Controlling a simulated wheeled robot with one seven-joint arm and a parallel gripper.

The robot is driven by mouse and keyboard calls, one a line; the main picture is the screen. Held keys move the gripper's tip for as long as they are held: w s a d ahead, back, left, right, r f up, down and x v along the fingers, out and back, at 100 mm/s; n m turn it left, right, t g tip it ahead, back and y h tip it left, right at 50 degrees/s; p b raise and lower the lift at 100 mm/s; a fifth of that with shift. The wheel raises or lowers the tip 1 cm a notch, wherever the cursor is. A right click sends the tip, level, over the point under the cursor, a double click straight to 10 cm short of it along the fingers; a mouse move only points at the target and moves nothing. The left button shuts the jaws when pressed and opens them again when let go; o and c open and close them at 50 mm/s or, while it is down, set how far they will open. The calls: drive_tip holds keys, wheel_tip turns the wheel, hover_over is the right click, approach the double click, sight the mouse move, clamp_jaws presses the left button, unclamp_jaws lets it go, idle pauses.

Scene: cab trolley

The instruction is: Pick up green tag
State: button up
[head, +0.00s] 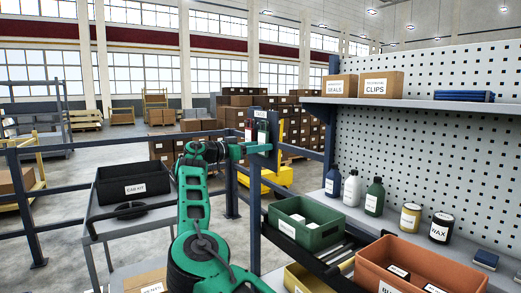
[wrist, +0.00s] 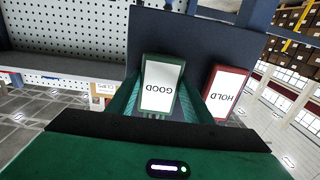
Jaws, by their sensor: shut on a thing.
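The green tag (wrist: 163,84) has a white face lettered GOOD, upside down in the wrist view. My gripper (wrist: 160,108) is shut on it, with one green finger along each side. The tag is in front of a dark blue plate (wrist: 198,40); I cannot tell if it still touches it. A red tag (wrist: 226,92) lettered HOLD is on the plate to the right, close beside my finger. In the head view my gripper (head: 247,147) is at the dark post, and the tags there are small and partly hidden.
A trolley with a black CAB KIT bin (head: 134,183) stands at left. At right are a green bin (head: 306,222), an orange bin (head: 420,272), several bottles and a perforated panel (head: 430,130). Dark rails and a post (head: 254,215) are close to my arm.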

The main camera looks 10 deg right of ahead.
drive_tip(key=shift+r, duration=0.65)
drive_tip(key=v, duration=1.8)
drive_tip(key=shift+r, duration=0.15)
drive_tip(key=shift+w+a, duration=0.1)
